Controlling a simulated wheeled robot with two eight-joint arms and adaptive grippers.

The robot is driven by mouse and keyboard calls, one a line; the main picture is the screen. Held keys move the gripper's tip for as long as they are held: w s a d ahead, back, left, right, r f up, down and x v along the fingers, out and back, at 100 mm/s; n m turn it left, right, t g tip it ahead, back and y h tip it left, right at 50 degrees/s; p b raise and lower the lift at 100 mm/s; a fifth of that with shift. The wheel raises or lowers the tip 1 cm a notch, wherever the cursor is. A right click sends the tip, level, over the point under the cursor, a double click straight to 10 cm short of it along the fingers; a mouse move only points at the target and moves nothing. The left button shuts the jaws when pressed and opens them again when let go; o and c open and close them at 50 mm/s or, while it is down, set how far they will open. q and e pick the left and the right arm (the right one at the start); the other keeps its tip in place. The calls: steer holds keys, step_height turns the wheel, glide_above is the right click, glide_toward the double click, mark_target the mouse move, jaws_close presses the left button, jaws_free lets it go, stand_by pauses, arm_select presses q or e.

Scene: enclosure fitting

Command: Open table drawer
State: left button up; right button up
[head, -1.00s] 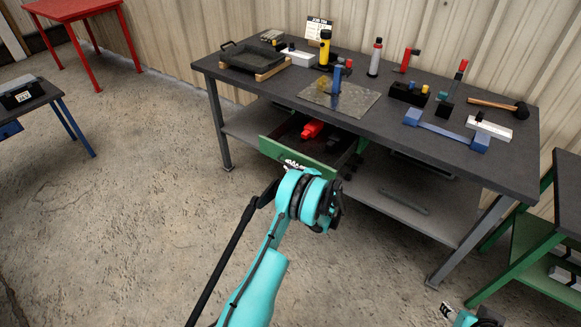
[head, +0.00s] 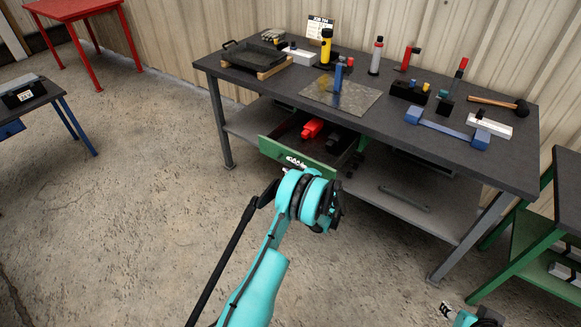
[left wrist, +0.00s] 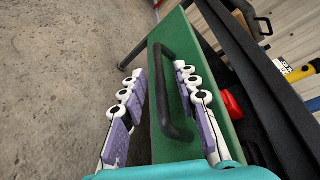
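The table drawer has a green front (head: 270,148) and stands pulled out under the dark workbench (head: 395,125). Its inside is visible, with a red object (head: 312,128) and a black object in it. In the left wrist view the green front (left wrist: 205,60) carries a black bar handle (left wrist: 172,95). My left gripper (left wrist: 158,74) is open, with one finger on each side of the handle and visible gaps to it. In the head view my left gripper (head: 292,163) is mostly hidden behind my turquoise wrist. My right gripper (head: 446,311) shows only partly at the bottom edge.
The workbench top holds a black tray (head: 252,55), a yellow flashlight (head: 326,47), a metal plate (head: 340,97), a blue bracket (head: 445,130) and a hammer (head: 500,103). A lower grey shelf (head: 420,205) lies below. The concrete floor before the bench is clear.

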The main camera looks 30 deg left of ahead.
arm_select(q)
steer(key=v, duration=1.2)
steer(key=s+d+r+n+h, duration=0.2)
steer(key=s+r+n+h, duration=0.15)
steer(key=s+r, duration=0.35)
steer(key=s+d+r+n+h, duration=0.2)
steer(key=s+d+r+h, duration=0.15)
steer(key=r, duration=0.55)
steer(key=s+d+n+h, duration=0.2)
steer(key=s+d, duration=0.3)
steer(key=s, duration=0.5)
steer(key=s+d+r+n+t+h, duration=0.1)
steer(key=s+d+n+h, duration=0.2)
steer(key=s, duration=0.8)
steer(key=d+h, duration=0.2)
steer(key=shift+s+d+r, duration=0.2)
steer(key=shift+d, duration=0.1)
